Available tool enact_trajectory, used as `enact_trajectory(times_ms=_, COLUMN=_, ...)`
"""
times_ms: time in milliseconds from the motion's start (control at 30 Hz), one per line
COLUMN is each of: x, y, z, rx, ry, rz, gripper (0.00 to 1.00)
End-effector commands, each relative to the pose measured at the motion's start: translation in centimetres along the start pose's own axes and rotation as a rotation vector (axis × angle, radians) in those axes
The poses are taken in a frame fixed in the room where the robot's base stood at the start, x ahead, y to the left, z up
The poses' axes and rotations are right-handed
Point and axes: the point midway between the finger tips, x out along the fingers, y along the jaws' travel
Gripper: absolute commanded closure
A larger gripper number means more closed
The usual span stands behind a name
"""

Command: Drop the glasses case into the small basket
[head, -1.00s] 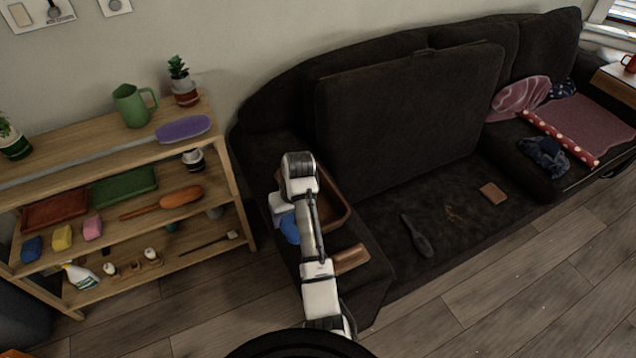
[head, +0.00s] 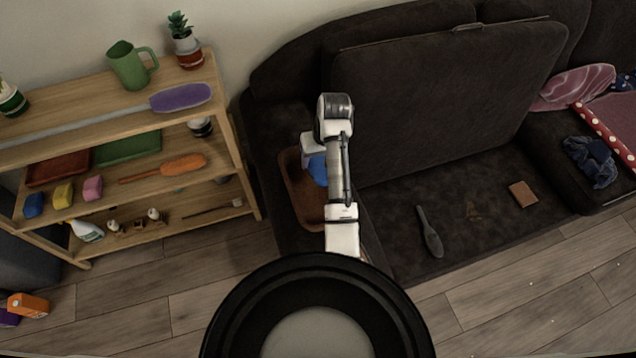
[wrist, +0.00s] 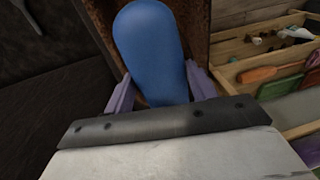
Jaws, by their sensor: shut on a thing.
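The blue glasses case (wrist: 150,50) is held between the purple fingers of my gripper (wrist: 155,88) in the wrist view. It also shows as a blue patch (head: 318,168) beside my arm in the head view. The small basket is a brown, rectangular open container (head: 296,190) on the left arm of the dark sofa. The case appears over the basket's opening, and the basket's brown wall (wrist: 203,40) shows beyond it in the wrist view. I cannot tell the height of the case above the basket floor. My arm hides the basket's right side.
A wooden shelf (head: 232,150) with several items stands left of the sofa. A large loose cushion (head: 440,95) leans on the sofa back. A dark brush-like item (head: 430,235) and a brown flat item (head: 522,194) lie on the seat. Open floor lies in front.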

Motion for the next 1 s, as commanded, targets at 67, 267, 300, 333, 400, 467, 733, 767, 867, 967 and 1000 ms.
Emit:
enact_trajectory(times_ms=67, x=0.7, y=0.1, z=0.1, rx=0.001, ry=-0.002, rz=-0.001, gripper=0.68)
enact_trajectory(times_ms=267, x=3.0, y=0.4, z=0.4, rx=0.001, ry=-0.003, rz=-0.002, gripper=0.68)
enact_trajectory(times_ms=300, x=3.5, y=0.5, z=0.4, rx=0.001, ry=-0.002, rz=-0.001, gripper=0.68)
enact_trajectory(times_ms=333, x=3.8, y=0.5, z=0.4, rx=0.001, ry=-0.001, rz=-0.001, gripper=0.68)
enact_trajectory(times_ms=400, x=4.4, y=0.7, z=0.5, rx=0.002, ry=-0.002, rz=-0.001, gripper=0.68)
enact_trajectory(times_ms=467, x=4.9, y=0.7, z=0.5, rx=0.002, ry=-0.001, rz=-0.001, gripper=0.68)
enact_trajectory(times_ms=733, x=5.6, y=0.8, z=0.6, rx=0.000, ry=0.000, rz=0.000, gripper=0.68)
enact_trajectory(times_ms=767, x=5.6, y=0.8, z=0.6, rx=0.000, ry=0.000, rz=0.000, gripper=0.68)
enact_trajectory(times_ms=867, x=5.6, y=0.8, z=0.6, rx=0.000, ry=0.000, rz=0.000, gripper=0.68)
enact_trajectory(times_ms=967, x=5.6, y=0.8, z=0.6, rx=0.000, ry=0.000, rz=0.000, gripper=0.33)
enact_trajectory(times_ms=1000, x=5.6, y=0.8, z=0.6, rx=0.000, ry=0.000, rz=0.000, gripper=0.28)
